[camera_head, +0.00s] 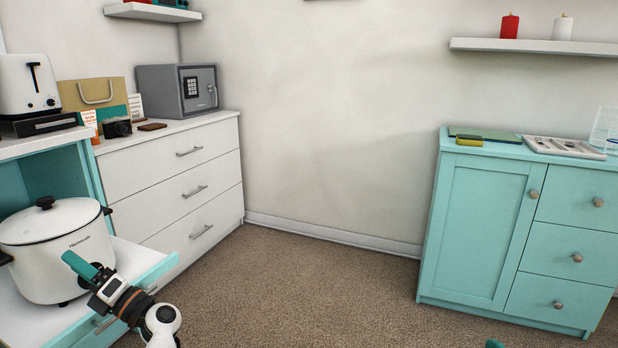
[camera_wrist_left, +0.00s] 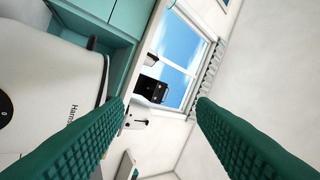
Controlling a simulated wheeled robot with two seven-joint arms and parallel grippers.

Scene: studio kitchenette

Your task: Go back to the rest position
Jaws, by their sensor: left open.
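My left gripper (camera_head: 82,266) is at the lower left of the head view, in front of the white slow cooker (camera_head: 58,245) and close to its right side. In the left wrist view its two green ridged fingers (camera_wrist_left: 162,112) stand wide apart with nothing between them. The cooker, with a dark knob on its lid, fills the left of that view (camera_wrist_left: 45,90). I cannot tell whether the gripper touches it.
The cooker stands on a white pull-out shelf (camera_head: 150,267) with a teal front. A white drawer unit (camera_head: 175,180) bearing a grey safe (camera_head: 178,90) is behind. A teal cabinet (camera_head: 480,230) stands right. Carpeted floor (camera_head: 300,290) between them is clear.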

